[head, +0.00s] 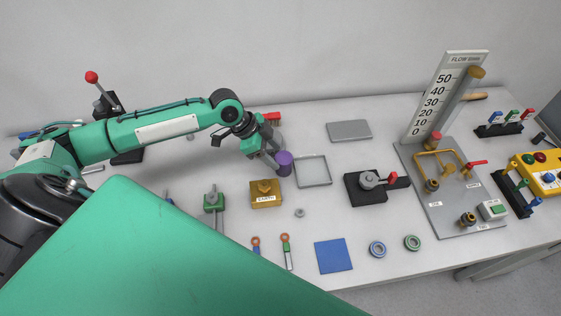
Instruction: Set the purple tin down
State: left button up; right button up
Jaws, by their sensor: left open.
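The purple tin (285,164) is a small cylinder and looks upright on the grey table, just left of a shallow square grey tray (327,171). My left gripper (276,159) comes in from the left and is open, its fingers right at the tin's left side. Part of the tin is hidden by the fingers. I cannot tell whether the fingers touch it. My right gripper is not in view.
A brass block (265,201) stands in front of the tin. A grey flat plate (349,130) lies behind, and a black clamp base (366,190) is to the right. A blue square (333,256) lies near the front edge. The flow gauge panel (439,160) fills the right side.

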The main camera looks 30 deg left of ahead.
pick_arm(q)
jog(key=b+v, duration=0.1)
jog(key=v, duration=0.5)
jog(key=shift+r, duration=0.3)
jog(key=shift+s+a, duration=0.1)
